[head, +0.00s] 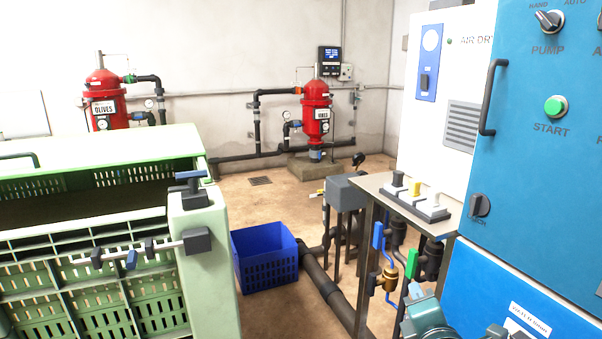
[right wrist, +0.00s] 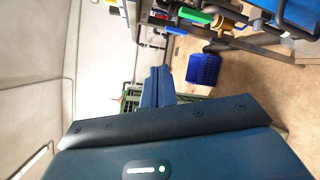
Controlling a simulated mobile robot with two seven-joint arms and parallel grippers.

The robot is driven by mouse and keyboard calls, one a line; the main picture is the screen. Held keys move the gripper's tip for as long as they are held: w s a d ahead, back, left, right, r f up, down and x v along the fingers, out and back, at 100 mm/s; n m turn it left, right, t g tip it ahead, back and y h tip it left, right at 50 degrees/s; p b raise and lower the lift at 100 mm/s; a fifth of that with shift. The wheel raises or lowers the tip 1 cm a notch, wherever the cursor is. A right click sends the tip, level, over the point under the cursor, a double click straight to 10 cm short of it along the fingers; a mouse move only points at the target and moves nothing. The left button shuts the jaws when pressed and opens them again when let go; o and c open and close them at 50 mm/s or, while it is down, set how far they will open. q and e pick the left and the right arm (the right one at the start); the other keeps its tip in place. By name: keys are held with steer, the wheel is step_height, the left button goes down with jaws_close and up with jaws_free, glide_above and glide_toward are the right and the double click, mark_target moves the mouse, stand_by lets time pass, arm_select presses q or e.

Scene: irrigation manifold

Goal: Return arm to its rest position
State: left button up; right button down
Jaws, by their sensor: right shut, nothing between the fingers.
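My right gripper (right wrist: 156,72) shows in the right wrist view, with its two dark blue fingers side by side and closed together. Nothing is held between them. The fingers stand apart from the blue basket, in open space to its left in that picture, with part of the green crate behind them. My left gripper is in neither view.
A large pale green crate (head: 128,222) stands at left. A blue basket (head: 266,258) sits on the floor, also in the wrist view (right wrist: 203,68). Valves (head: 390,278) hang by a metal stand at right, beside a blue control cabinet (head: 535,190). Red filters (head: 317,113) stand behind.

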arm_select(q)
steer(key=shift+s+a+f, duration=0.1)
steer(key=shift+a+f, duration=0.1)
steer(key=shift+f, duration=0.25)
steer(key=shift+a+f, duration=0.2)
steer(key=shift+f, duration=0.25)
arm_select(e)
steer(key=s+a+f+m+g+y, duration=0.2)
steer(key=s+a+f+m+g, duration=0.1)
steer(key=s+f+m, duration=0.6)
steer(key=s+a+f+m+g+y, duration=0.2)
steer(key=s+a+f+m+g, duration=0.1)
steer(key=s+f+m, duration=0.7)
steer(key=s+f, duration=0.3)
steer(key=f, duration=0.3)
steer(key=shift+a+f+y, duration=0.15)
steer(key=shift+f+y, duration=0.15)
steer(key=shift+f, duration=0.1)
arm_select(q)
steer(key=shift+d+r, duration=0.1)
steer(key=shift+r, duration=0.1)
